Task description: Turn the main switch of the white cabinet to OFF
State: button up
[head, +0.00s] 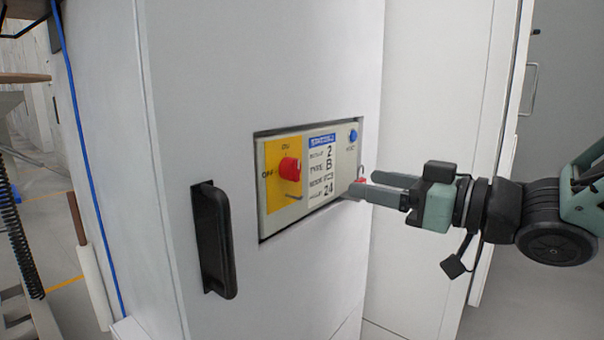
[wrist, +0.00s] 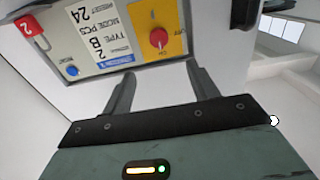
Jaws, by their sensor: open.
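The white cabinet (head: 250,60) carries a recessed switch panel (head: 262,222). Its main switch is a red knob (head: 290,170) on a yellow field, with ON printed above it and OFF to its left. The knob also shows in the wrist view (wrist: 158,38), beyond the fingers; its exact setting is hard to read. My gripper (head: 362,183) is open and empty, to the right of the panel in the head view. In the wrist view its fingers (wrist: 160,72) point toward the panel, apart from the knob.
A red padlock marked 2 (wrist: 32,27) hangs near the panel's end, beside a blue button (wrist: 72,71). A black door handle (head: 214,240) sticks out left of the panel. Another white cabinet face (head: 430,90) stands behind, at right.

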aim_at(299, 168)
jog(key=p+x, duration=0.9)
jog(key=x, duration=0.5)
jog(key=shift+w, duration=0.1)
dwell(0.3)
jog(key=c, duration=1)
